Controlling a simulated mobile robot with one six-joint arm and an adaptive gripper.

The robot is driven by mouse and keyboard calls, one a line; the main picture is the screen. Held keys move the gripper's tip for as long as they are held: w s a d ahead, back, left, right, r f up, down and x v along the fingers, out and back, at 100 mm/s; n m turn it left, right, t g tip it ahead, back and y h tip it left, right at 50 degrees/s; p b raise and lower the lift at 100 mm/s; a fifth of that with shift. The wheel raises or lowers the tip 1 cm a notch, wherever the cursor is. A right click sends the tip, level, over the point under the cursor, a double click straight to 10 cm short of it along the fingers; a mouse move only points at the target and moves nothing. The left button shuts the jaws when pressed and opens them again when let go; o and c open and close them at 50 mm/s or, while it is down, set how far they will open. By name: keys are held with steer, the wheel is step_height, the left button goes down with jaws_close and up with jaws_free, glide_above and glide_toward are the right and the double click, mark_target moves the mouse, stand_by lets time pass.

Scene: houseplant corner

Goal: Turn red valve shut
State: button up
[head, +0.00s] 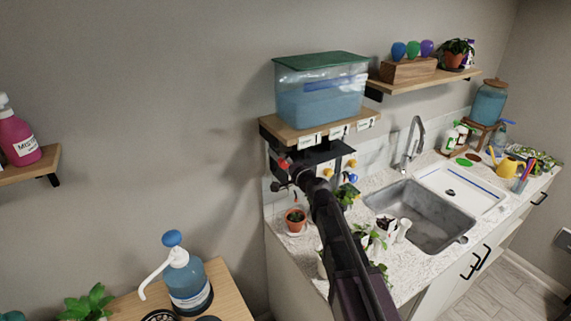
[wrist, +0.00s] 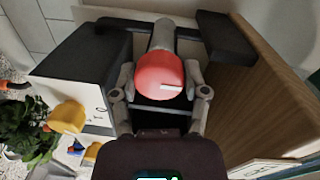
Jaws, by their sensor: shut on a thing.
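The red valve (wrist: 160,77) is a round red knob with a white mark that points to the right in the wrist view. It sits at the end of a grey pipe below the shelf. In the head view the red valve (head: 284,164) is small, at the left end of the row under the tank shelf. My gripper (wrist: 160,82) has one finger on each side of the knob and is shut on it. In the head view my arm reaches up to it and hides part of the row.
A yellow valve (wrist: 67,116) and a blue valve (wrist: 91,152) are to the lower left in the wrist view. A tank (head: 320,98) of blue liquid stands on the wooden shelf (head: 292,132) above. Below, a potted plant (head: 295,220) stands on the counter near the sink (head: 424,222).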

steer(key=o, duration=1.1)
steer(key=shift+o, duration=0.2)
steer(key=shift+m, duration=0.4)
